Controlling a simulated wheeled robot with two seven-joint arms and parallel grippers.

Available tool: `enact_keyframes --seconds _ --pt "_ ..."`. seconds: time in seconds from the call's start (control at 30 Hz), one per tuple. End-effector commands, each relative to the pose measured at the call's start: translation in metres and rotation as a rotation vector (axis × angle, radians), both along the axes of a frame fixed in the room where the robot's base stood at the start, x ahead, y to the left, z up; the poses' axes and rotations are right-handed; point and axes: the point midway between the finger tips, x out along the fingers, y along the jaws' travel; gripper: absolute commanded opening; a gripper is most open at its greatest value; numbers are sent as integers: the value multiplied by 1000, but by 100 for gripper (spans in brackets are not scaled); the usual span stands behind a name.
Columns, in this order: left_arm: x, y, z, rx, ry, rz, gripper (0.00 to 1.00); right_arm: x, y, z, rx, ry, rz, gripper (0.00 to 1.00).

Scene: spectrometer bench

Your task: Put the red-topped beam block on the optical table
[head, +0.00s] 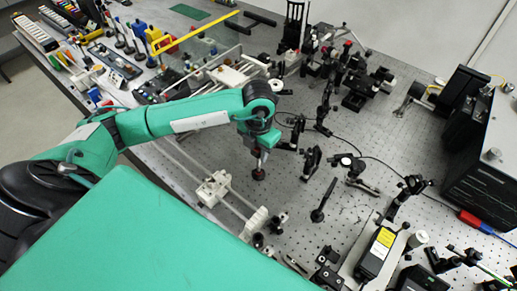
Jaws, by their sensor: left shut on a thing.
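My left gripper (260,157) points down over the front part of the optical table (365,229), at the end of my green arm. It is shut on a small dark piece with a reddish tint, which appears to be the red-topped beam block (258,174). The gripper hides its upper part. The block is upright, and I cannot tell whether its underside touches the perforated tabletop. My right gripper is out of view.
A white rail carriage (213,188) stands left of the gripper. Black optic mounts (312,160) stand close on the right. A yellow-labelled black box (377,252) is at lower right. A black spectrometer housing (486,160) is at far right. Bare table lies just below the gripper.

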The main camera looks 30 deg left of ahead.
Motion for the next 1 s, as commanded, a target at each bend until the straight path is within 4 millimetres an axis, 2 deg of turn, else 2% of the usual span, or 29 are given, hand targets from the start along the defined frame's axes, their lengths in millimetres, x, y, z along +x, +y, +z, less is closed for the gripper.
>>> enact_keyframes --seconds 0.17,0.2,0.3,0.67,0.73,1.0 --pt "0 0 -3 0 -2 0 0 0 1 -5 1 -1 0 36" --pt "0 0 -3 0 0 0 33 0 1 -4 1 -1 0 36" --pt "0 0 -2 0 0 0 49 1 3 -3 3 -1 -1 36" --pt "0 0 2 0 0 0 49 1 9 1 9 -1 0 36" --pt "1 0 5 0 -3 -1 49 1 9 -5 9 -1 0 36" --pt "2 0 59 -1 -7 -1 49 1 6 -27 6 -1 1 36"
